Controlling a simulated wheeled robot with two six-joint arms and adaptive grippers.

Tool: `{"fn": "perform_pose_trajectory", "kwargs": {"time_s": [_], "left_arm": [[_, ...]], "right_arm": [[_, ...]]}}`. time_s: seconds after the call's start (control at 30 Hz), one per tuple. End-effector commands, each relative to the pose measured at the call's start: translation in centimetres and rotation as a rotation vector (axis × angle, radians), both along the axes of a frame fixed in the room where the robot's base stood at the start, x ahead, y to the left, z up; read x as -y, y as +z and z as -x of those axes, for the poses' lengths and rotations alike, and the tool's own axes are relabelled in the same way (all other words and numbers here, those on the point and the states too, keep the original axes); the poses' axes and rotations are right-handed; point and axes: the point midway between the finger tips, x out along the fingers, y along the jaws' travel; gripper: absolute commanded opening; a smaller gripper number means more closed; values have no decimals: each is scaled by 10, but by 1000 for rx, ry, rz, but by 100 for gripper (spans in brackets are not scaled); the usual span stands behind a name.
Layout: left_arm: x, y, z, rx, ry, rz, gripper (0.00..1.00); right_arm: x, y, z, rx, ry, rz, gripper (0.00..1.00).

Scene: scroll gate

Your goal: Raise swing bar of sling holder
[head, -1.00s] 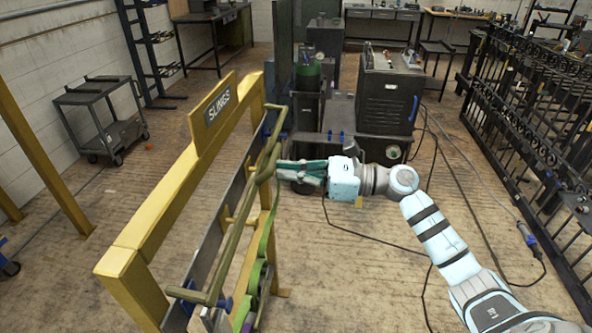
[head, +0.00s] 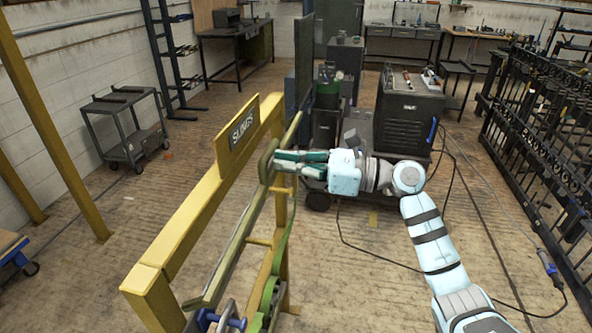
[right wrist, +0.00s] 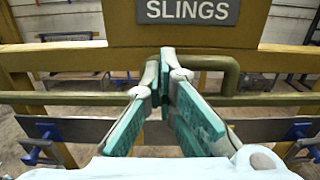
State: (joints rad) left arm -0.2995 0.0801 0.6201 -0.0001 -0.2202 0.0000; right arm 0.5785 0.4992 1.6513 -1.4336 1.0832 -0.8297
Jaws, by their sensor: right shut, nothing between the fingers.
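The sling holder is a yellow frame (head: 190,228) with a "SLINGS" sign (head: 242,128). Its olive swing bar (head: 237,240) runs along the frame's right side, close to the top beam, with a bent handle (head: 267,158) near the middle. My right gripper (head: 277,160), with green fingers, is at this handle. In the right wrist view the shut fingers (right wrist: 165,58) cross in front of the bar (right wrist: 70,98), tips just under the sign, and hide part of the handle (right wrist: 231,75). I cannot tell whether they touch it. My left gripper is out of view.
Green slings (head: 270,290) hang on the frame's lower near part. A dark welding cart (head: 408,115) with cables on the floor stands behind my right arm. A black iron fence (head: 545,140) lines the right side. A grey trolley (head: 122,125) stands left; floor between is open.

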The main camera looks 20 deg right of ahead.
Motion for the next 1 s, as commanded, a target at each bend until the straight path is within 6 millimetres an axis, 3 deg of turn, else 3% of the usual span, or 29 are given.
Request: {"fn": "perform_pose_trajectory", "kwargs": {"time_s": [0.4,1.0], "left_arm": [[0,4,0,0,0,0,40],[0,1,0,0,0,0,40]], "right_arm": [[-12,12,-8,-1,0,-1,0],[-9,11,-7,-1,1,1,0]]}}
